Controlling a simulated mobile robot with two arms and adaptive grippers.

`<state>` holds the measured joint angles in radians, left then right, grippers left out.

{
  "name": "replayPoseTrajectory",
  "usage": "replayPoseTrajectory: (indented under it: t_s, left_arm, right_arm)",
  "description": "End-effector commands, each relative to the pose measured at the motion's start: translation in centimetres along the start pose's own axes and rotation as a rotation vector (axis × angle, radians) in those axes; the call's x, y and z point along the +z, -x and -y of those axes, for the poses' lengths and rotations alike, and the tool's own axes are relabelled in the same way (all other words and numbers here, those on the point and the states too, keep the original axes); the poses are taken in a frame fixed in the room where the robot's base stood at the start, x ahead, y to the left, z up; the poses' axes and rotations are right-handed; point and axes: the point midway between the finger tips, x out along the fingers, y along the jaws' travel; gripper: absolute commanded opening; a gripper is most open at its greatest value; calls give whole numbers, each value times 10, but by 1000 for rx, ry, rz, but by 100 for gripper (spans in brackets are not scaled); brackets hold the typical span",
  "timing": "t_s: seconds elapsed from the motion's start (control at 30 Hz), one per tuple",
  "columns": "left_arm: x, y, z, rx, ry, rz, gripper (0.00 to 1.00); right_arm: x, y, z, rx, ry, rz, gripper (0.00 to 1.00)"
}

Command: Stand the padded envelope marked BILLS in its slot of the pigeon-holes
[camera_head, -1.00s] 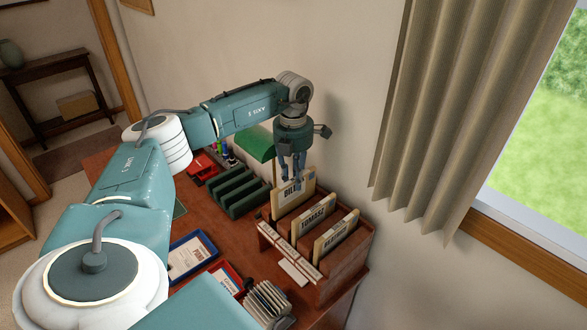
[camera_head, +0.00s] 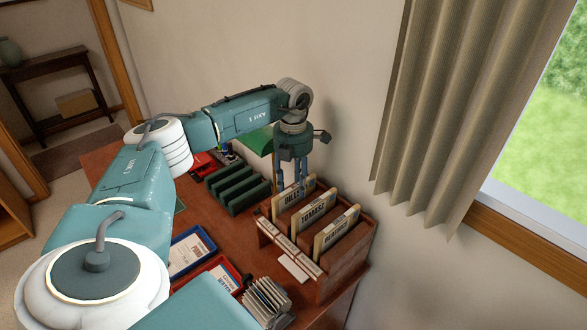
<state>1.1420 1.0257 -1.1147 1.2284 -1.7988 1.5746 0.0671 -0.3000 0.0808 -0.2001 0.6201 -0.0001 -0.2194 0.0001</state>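The tan padded envelope marked BILLS (camera_head: 292,198) stands in the rear-left slot of the wooden pigeon-holes (camera_head: 343,274); its lower part is hidden inside. My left gripper (camera_head: 291,187) points down at its top edge. The fingers look spread apart, one toward each side, and appear open; any remaining contact is hard to tell. Two more envelopes, marked TOMASZ (camera_head: 312,215) and a name like HEATHER (camera_head: 337,232), stand in the other slots. My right gripper is not in view.
A green slotted rack (camera_head: 237,188) stands left of the pigeon-holes. A blue tray (camera_head: 207,241) and a red tray (camera_head: 233,273) with papers lie in front, beside a holder of cards (camera_head: 266,301). The wall and curtain (camera_head: 440,120) are close behind.

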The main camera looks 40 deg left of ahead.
Motion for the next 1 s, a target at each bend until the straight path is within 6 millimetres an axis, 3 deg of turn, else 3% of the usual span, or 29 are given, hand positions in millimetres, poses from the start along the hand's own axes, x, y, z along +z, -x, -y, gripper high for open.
replayPoseTrajectory:
  t_s: [0.23, 0.37, 0.8, 1.0]
  left_arm:
    - [0, 1, 0, 0, 0, 0, 41]
    - [1, 11, 0, 0, 1, 2, 41]
    - [1, 98, 0, 0, 0, 4, 41]
    - [0, 117, 0, 0, 0, 0, 41]
  right_arm:
    - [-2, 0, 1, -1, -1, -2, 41]
    - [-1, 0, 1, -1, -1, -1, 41]
    - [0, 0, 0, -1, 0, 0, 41]
    - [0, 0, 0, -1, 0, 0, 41]
